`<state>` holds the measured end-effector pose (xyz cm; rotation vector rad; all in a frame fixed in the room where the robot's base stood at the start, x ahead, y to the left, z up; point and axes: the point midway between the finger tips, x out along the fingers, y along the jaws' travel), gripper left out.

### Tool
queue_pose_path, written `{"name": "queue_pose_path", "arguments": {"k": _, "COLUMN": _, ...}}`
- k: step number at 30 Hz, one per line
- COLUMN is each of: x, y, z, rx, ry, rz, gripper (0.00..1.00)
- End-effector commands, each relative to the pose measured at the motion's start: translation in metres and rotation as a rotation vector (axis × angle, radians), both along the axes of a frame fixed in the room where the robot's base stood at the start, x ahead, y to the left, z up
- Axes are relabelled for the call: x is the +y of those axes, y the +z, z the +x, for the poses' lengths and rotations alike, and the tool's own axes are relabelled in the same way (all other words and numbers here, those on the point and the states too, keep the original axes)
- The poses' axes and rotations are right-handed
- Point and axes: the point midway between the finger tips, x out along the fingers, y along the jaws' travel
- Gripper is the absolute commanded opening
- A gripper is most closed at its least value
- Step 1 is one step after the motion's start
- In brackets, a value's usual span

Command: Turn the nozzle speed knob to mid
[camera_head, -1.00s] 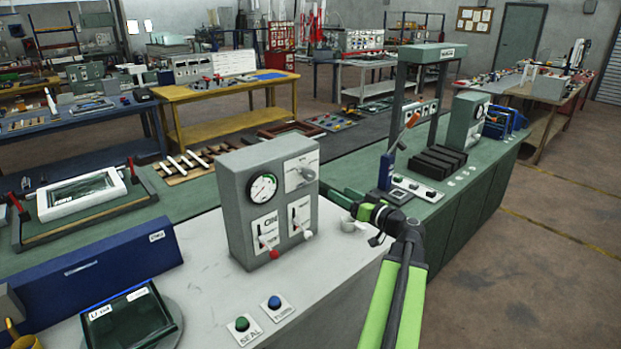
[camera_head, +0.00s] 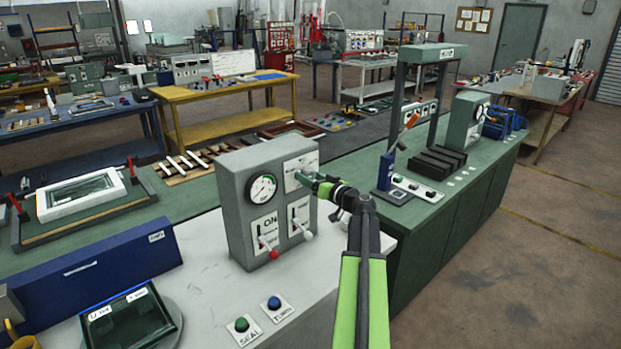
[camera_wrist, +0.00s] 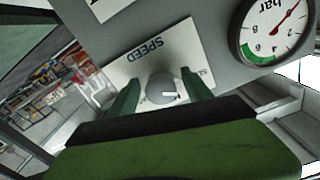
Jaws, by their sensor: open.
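The nozzle speed knob (camera_wrist: 161,88) is a small grey round knob on a white plate marked SPEED (camera_wrist: 150,50) in the wrist view. A dark pointer mark shows on its face, toward the right in that view. My gripper (camera_wrist: 160,92) is open, with one green finger on each side of the knob; I cannot tell whether they touch it. In the head view my gripper (camera_head: 305,180) is at the upper right of the grey control box (camera_head: 238,205), over the speed plate (camera_head: 298,165), and hides the knob there.
Green (camera_head: 241,324) and blue (camera_head: 274,302) buttons sit in front. The white benchtop (camera_head: 215,290) has clear room around the box.

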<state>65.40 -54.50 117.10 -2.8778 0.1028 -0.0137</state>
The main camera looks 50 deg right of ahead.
Motion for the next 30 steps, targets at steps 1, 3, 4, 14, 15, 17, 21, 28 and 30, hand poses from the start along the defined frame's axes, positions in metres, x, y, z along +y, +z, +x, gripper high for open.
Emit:
{"name": "queue_pose_path", "arguments": {"k": 1, "x": 0.0, "y": 0.0, "z": -0.0002, "rx": 0.0, "ry": 0.0, "rz": 0.0, "gripper": 0.59}}
{"name": "queue_pose_path", "arguments": {"k": 3, "x": 0.0, "y": 0.0, "z": -0.0002, "rx": 0.0, "ry": 0.0, "rz": 0.0, "gripper": 0.5}}
{"name": "queue_pose_path", "arguments": {"k": 4, "x": 0.0, "y": 0.0, "z": -0.0002, "rx": 0.0, "ry": 0.0, "rz": 0.0, "gripper": 0.46}}
{"name": "queue_pose_path", "arguments": {"k": 14, "x": 0.0001, "y": -0.0001, "z": -0.0003, "rx": 0.0, "ry": 0.0, "rz": 0.0, "gripper": 0.02}}
{"name": "queue_pose_path", "arguments": {"k": 15, "x": 0.0002, "y": 0.0, "z": -0.0003, "rx": 0.0, "ry": 0.0, "rz": 0.0, "gripper": 0.0}}
{"name": "queue_pose_path", "arguments": {"k": 17, "x": -0.0041, "y": 0.0, "z": -0.0006, "rx": 0.001, "ry": -0.002, "rz": 0.0, "gripper": 0.0}}
{"name": "queue_pose_path", "arguments": {"k": 21, "x": -0.0012, "y": 0.0002, "z": -0.0006, "rx": -0.001, "ry": -0.002, "rz": 0.012, "gripper": 0.0}}
{"name": "queue_pose_path", "arguments": {"k": 28, "x": 0.0001, "y": 0.0002, "z": -0.0005, "rx": -0.008, "ry": -0.001, "rz": 0.099, "gripper": 0.0}}
{"name": "queue_pose_path", "arguments": {"k": 30, "x": 0.0005, "y": 0.0003, "z": -0.0005, "rx": -0.011, "ry": -0.001, "rz": 0.144, "gripper": 0.0}}
